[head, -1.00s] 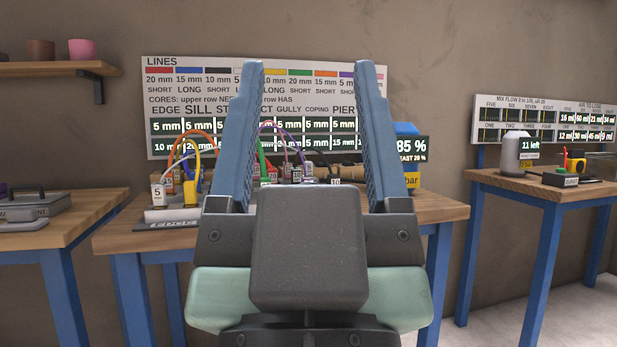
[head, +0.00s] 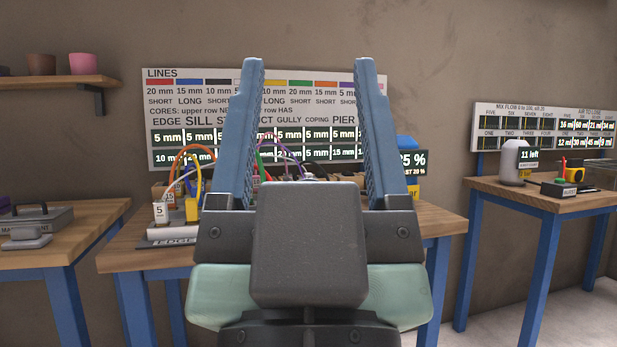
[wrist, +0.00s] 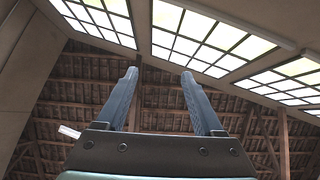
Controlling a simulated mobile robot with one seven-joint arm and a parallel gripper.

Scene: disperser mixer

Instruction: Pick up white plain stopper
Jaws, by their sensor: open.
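My gripper (head: 307,130) is open and empty, with two blue fingers pointing up in the head view. It stands in front of the middle workbench and hides much of its top. In the wrist view my gripper (wrist: 160,95) points up at the roof, with nothing between its fingers. I cannot make out a white plain stopper in either view.
The middle bench (head: 125,258) carries coloured cables, a yellow block (head: 193,208) and a display at right. A left bench (head: 95,240) holds a grey case (head: 40,219). A right bench (head: 520,188) holds a white canister (head: 511,163). A shelf (head: 60,83) with pots hangs upper left.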

